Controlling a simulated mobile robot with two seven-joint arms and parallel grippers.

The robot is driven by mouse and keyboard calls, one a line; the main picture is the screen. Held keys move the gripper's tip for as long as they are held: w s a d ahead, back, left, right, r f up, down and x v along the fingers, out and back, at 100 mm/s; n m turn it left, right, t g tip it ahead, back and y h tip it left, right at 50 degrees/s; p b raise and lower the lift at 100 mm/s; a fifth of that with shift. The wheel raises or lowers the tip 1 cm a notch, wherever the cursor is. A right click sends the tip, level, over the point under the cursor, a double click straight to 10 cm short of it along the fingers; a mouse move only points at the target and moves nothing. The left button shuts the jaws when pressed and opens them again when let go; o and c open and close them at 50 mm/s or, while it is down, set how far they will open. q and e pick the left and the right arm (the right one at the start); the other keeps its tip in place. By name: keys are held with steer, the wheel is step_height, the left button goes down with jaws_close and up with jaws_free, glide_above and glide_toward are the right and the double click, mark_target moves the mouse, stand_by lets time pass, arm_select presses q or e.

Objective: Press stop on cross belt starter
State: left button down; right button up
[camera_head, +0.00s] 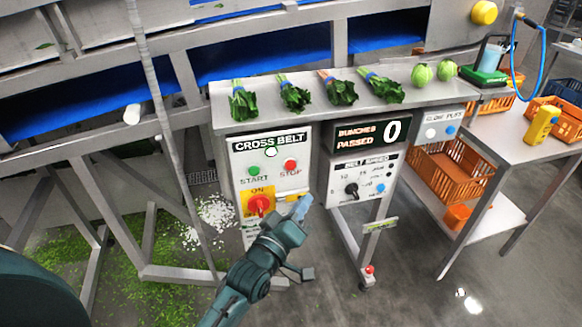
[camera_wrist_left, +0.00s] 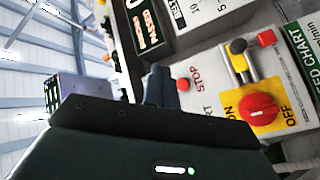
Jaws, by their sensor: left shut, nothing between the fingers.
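The cross belt starter (camera_head: 270,185) is a white panel below the steel shelf. It has a green START button (camera_head: 254,171), a red STOP button (camera_head: 290,165) and a white lamp above them. A red rotary switch (camera_head: 259,204) on a yellow plate sits lower. My left gripper (camera_head: 301,208) is shut and empty, its tips below and slightly right of STOP in the head view. In the left wrist view the shut fingers (camera_wrist_left: 157,88) appear beside the red STOP button (camera_wrist_left: 183,85). I cannot tell any contact. My right gripper is not in view.
A belt speed panel (camera_head: 358,180) and the bunches counter (camera_head: 366,134) hang right of the starter. Greens bunches (camera_head: 294,95) and lettuces lie on the shelf above. Orange crates (camera_head: 450,172) stand on the right. Green scraps (camera_head: 150,260) litter the floor at left.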

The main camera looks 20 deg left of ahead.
mark_target(290, 165)
arm_select(q)
steer(key=shift+w+a+b, duration=0.55)
steer(key=shift+w+a, duration=0.25)
steer(key=shift+w, duration=0.4)
steer(key=shift+w+a+b, duration=0.5)
steer(key=shift+w+a, duration=0.35)
steer(key=shift+w, duration=0.4)
steer(key=shift+w+a+b, duration=0.55)
steer(key=shift+w+a, duration=0.25)
steer(key=shift+w, duration=0.4)
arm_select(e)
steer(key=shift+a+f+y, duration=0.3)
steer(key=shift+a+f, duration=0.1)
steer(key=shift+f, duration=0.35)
arm_select(q)
steer(key=shift+w+a, duration=0.25)
steer(key=shift+w, duration=0.1)
steer(key=shift+w+a, duration=0.1)
steer(key=shift+w, duration=0.05)
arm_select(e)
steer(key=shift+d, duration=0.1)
